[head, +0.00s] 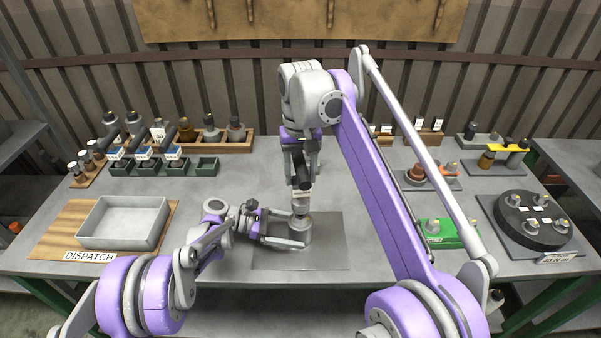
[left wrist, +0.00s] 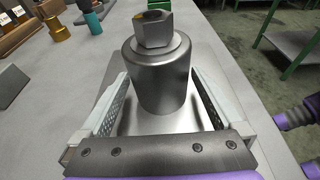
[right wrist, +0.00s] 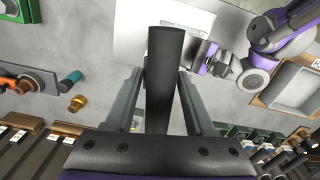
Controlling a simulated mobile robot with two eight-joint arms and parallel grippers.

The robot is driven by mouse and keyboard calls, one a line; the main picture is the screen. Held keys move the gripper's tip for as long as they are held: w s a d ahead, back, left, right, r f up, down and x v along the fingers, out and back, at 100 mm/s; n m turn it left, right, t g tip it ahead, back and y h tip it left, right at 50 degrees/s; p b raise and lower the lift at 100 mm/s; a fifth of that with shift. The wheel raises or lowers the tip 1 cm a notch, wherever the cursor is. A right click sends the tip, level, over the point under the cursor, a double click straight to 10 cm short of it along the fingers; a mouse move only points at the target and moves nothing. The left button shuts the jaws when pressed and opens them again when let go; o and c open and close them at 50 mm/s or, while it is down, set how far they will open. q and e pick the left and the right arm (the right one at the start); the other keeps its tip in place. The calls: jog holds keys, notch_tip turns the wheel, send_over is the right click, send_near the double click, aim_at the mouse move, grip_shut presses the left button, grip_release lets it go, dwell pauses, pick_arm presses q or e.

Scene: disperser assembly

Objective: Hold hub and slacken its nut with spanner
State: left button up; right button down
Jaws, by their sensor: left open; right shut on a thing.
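The hub (head: 299,231) is a grey metal cylinder standing upright on a dark mat (head: 330,256) at the middle of the bench. In the left wrist view the hub (left wrist: 160,78) carries a pale flat-sided nut (left wrist: 153,30) on top. My left gripper (head: 287,230) is open, its fingers on both sides of the hub, low down. My right gripper (head: 301,165) is above the hub, shut on the dark handle of the spanner (right wrist: 164,75), which points down.
An empty grey tray (head: 107,236) marked DISPATCH lies at the left. Green bins (head: 120,168) and a wooden rack (head: 238,147) of parts stand at the back left. A green block (head: 437,236) and a black round plate (head: 512,226) are at the right.

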pick_arm(q)
jog(key=v, duration=1.1)
jog(key=shift+a, duration=0.3)
